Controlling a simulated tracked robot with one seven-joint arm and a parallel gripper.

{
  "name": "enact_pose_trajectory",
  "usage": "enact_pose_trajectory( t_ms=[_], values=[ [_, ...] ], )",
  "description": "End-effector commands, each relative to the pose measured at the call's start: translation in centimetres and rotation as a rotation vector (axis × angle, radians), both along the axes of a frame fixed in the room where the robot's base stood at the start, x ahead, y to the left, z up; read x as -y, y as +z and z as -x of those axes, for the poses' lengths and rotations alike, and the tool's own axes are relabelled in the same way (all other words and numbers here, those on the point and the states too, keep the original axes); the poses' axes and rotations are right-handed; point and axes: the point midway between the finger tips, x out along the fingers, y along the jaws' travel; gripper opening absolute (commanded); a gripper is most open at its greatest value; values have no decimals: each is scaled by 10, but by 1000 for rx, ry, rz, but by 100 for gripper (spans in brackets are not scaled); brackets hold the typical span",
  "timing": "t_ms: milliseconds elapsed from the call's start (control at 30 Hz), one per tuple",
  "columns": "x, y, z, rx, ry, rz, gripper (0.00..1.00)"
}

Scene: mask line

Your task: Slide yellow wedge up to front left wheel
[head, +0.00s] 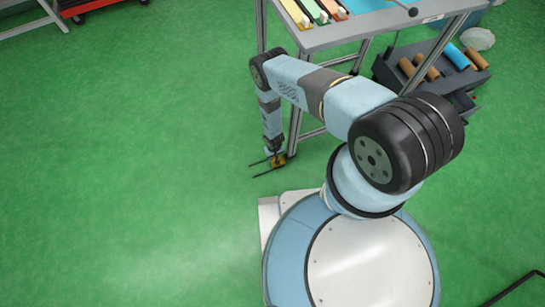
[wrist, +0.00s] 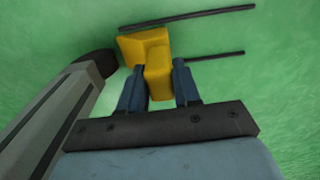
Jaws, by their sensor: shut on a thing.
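The yellow wedge (wrist: 157,80) is between the two blue-grey fingers of my gripper (wrist: 159,67), which is shut on it. The wedge is low at the floor; it also shows in the head view (head: 279,161). A dark wheel or foot (wrist: 98,64) at the bottom of a grey table leg (wrist: 58,110) is just left of the wedge's wide end. The wedge and the wheel look very close; I cannot tell whether they touch. In the head view my gripper (head: 275,154) points down beside the leg (head: 295,132), and the wheel is mostly hidden.
Two thin dark bars (wrist: 187,17) (wrist: 215,54) lie at the wedge, running away from the leg. A table (head: 375,22) with coloured strips stands above. A dark rack with rolls (head: 432,70) is at the right. The green floor to the left is clear.

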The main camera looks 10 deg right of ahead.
Motion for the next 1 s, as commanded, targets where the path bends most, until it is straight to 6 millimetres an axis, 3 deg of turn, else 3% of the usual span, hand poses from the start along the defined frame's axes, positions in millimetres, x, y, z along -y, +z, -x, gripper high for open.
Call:
enact_pose_trajectory(
  t_ms=[1000],
  values=[
    [12, 0, -3, 0, 1, 0, 0]
  ],
)
